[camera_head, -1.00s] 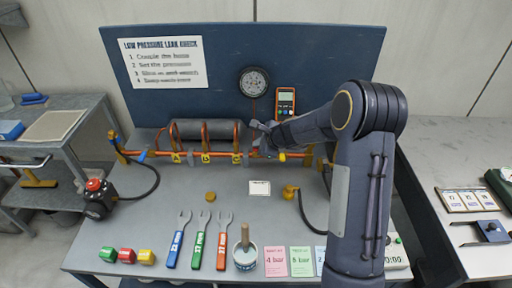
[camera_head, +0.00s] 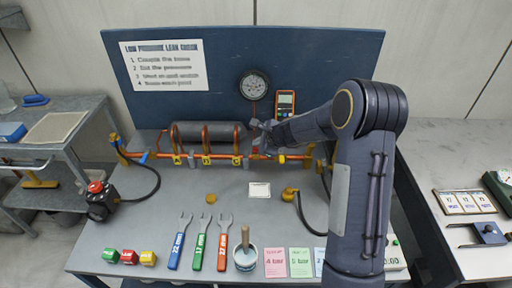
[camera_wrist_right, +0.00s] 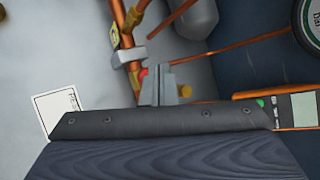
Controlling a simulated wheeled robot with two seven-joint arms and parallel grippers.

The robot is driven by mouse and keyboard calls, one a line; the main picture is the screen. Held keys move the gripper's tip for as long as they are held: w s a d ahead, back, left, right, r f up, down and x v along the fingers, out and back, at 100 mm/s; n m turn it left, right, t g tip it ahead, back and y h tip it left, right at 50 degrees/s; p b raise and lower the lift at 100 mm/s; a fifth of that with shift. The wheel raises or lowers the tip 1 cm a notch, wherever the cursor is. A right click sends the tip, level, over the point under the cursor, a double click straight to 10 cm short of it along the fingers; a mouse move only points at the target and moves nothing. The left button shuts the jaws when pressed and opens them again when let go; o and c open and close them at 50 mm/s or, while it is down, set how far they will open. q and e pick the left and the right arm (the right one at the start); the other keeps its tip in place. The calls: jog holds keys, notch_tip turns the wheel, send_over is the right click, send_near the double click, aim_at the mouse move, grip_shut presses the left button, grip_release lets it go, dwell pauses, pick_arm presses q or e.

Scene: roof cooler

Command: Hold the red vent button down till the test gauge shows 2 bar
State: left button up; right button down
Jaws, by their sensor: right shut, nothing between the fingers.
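My right gripper (camera_head: 262,127) is shut and empty at the copper pipe, below the round gauge (camera_head: 255,86) on the blue back panel. In the right wrist view its fingertips (camera_wrist_right: 158,74) are together, over a small red part (camera_wrist_right: 143,73), likely the vent button. The fingers hide most of it, so I cannot tell whether it is pressed. The gauge's edge also shows in the wrist view (camera_wrist_right: 310,22); its needle is too small to read. My left gripper is not in view.
An orange handheld meter (camera_head: 285,103) is on the panel right of the gauge. A grey cylinder (camera_head: 190,132) with copper bands lies left of the gripper. Wrenches (camera_head: 198,245), a brush pot (camera_head: 245,259) and coloured cards (camera_head: 287,262) line the bench front.

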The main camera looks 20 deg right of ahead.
jog(key=shift+r, duration=0.15)
notch_tip(320, 180, up, 5)
jog(key=p, duration=0.4)
dwell(0.4)
dwell(1.6)
